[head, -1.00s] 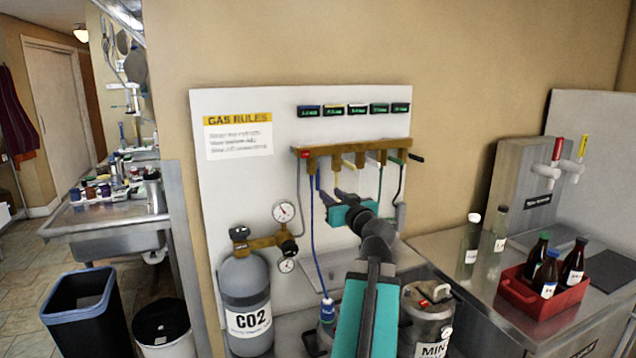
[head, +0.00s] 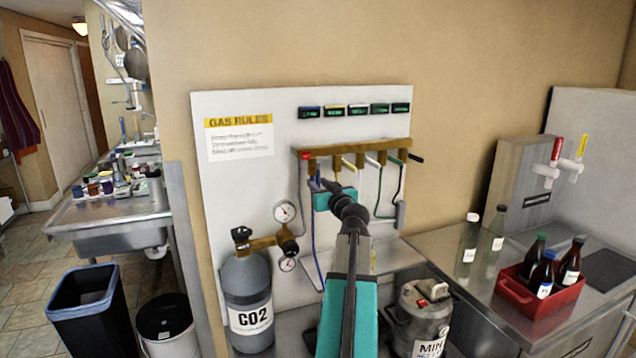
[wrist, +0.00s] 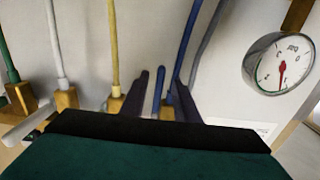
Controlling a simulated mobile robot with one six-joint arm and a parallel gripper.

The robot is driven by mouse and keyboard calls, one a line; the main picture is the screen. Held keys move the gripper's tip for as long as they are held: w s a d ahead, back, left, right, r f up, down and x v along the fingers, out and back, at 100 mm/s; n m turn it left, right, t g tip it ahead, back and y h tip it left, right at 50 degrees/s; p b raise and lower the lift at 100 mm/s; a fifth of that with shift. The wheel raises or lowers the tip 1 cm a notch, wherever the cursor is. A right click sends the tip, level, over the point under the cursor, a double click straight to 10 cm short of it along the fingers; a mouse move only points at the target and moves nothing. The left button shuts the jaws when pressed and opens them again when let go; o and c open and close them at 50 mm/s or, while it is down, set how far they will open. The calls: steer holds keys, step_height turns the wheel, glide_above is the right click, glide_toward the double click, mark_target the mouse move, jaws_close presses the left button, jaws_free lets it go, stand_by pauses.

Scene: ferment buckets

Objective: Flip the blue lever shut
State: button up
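The blue lever (wrist: 157,92) shows in the wrist view as a short blue bar between my two dark fingers. My gripper (wrist: 161,84) is open around it, and I cannot tell whether either finger touches it. A blue hose (wrist: 187,45) runs just beside the right finger. In the head view my gripper (head: 326,185) is at the left part of the brass manifold (head: 345,150), just under its valves. The gripper and teal wrist hide most of the blue lever there.
Yellow (wrist: 115,40) and white (wrist: 58,45) hoses stand left of the fingers in the wrist view. A pressure gauge (wrist: 279,65) is at the right. A CO2 cylinder (head: 247,290) stands left of my arm, and a metal keg (head: 422,310) stands right of it.

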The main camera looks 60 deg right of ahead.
steer(key=shift+w+d, duration=0.35)
steer(key=shift+w, duration=0.1)
jaws_close()
steer(key=shift+a, duration=0.15)
steer(key=shift+s+p, duration=0.15)
steer(key=shift+p, duration=0.15)
